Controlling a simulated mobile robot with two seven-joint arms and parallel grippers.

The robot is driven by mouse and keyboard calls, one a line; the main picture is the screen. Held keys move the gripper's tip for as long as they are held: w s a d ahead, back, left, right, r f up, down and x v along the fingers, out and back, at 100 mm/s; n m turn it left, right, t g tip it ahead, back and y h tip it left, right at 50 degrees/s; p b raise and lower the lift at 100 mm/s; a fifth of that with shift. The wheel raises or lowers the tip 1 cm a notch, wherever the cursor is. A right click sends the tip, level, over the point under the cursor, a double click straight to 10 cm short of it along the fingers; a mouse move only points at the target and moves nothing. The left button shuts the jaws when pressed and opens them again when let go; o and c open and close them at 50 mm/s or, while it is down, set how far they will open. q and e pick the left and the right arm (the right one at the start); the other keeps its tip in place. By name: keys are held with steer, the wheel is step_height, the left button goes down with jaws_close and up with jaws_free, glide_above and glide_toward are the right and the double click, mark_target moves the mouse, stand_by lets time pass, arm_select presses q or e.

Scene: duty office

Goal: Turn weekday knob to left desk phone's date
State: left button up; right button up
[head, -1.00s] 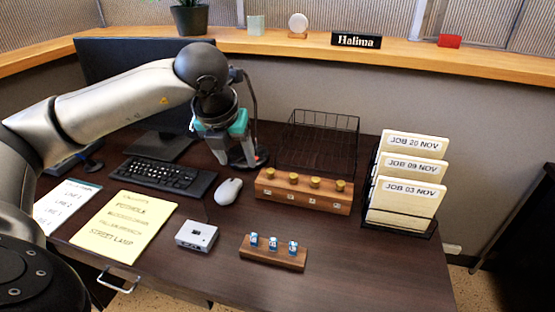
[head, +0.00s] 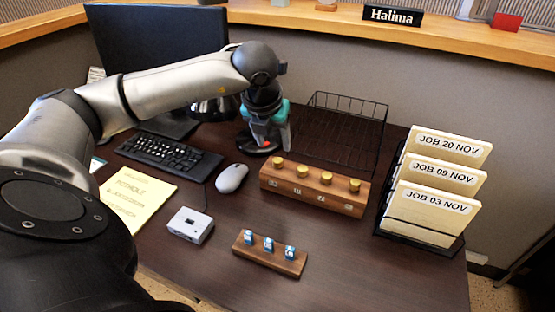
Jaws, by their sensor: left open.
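A wooden block (head: 313,190) with a row of several brass knobs (head: 302,171) stands mid-desk. Small light labels sit on its front face, too small to read, so I cannot tell which knob is the weekday one. A smaller wooden block (head: 268,258) with three blue-and-white pieces (head: 268,244) lies nearer me. My left gripper (head: 270,148) points down, open and empty, just behind the left end of the knob block and apart from the knobs. No desk phone can be made out. My right gripper is not in view.
A black wire tray (head: 343,130) stands behind the knob block. A rack of job folders (head: 435,200) is at right. A mouse (head: 231,178), keyboard (head: 168,155), small grey box (head: 190,225) and yellow sheet (head: 140,200) lie left. The front right desk is clear.

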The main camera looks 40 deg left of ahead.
mark_target(278, 160)
arm_select(q)
steer(key=b+x, duration=0.1)
steer(key=x, duration=0.5)
steer(key=shift+w+f, duration=0.15)
steer(key=shift+f, duration=0.1)
steer(key=shift+w+a+f+b, duration=0.15)
steer(key=shift+w+f+b, duration=0.1)
steer(key=shift+f+b, duration=0.3)
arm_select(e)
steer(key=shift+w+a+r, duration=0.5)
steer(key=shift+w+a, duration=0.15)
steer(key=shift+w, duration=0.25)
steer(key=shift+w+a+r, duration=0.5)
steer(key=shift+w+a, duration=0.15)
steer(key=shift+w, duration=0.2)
arm_select(q)
steer(key=shift+f, duration=0.1)
steer(key=shift+c, duration=0.3)
jaws_close()
